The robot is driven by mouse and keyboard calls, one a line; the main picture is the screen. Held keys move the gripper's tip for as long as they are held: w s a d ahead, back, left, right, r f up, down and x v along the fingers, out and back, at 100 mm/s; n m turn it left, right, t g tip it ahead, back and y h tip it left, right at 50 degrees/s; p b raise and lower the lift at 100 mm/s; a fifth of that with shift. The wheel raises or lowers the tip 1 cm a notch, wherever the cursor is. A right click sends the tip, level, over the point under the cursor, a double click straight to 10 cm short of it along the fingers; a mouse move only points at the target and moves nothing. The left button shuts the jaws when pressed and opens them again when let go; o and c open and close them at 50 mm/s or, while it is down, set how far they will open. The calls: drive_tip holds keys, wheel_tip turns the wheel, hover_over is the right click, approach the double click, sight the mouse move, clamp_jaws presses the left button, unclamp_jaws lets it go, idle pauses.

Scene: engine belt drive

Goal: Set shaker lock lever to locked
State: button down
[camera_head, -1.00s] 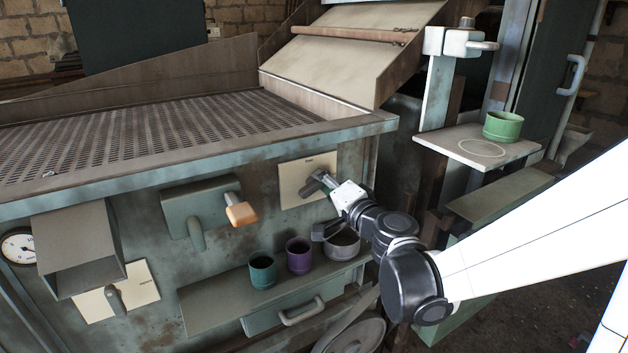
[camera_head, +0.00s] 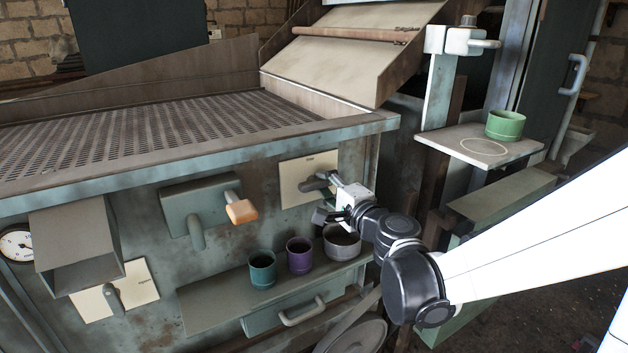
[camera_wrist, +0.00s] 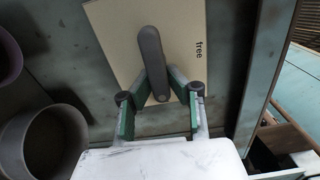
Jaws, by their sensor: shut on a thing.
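The dark grey lever (camera_head: 317,183) is mounted on a cream plate (camera_head: 293,192) on the machine's front panel. In the wrist view, the lever (camera_wrist: 151,50) crosses the plate (camera_wrist: 112,32), and the word "free" is readable near the plate's right edge. My gripper (camera_head: 336,188) is at the lever's right end in the head view. In the wrist view, my gripper (camera_wrist: 160,92) has its green-padded fingers on either side of the lever's near end, shut on it. The fingers partly cover the lever's lower part.
A shelf (camera_head: 215,305) below holds a teal cup (camera_head: 262,270), a purple cup (camera_head: 299,256) and a grey bowl (camera_head: 342,243) just under my gripper. An orange-tipped handle (camera_head: 241,211) sticks out to the left. Another lever (camera_head: 113,298) is at lower left.

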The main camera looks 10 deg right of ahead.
drive_tip(key=shift+s+f, duration=0.1)
drive_tip(key=c, duration=1.6)
unclamp_jaws()
drive_tip(key=shift+c, duration=0.2)
drive_tip(key=v, duration=1.2)
drive_tip(key=shift+a, duration=0.1)
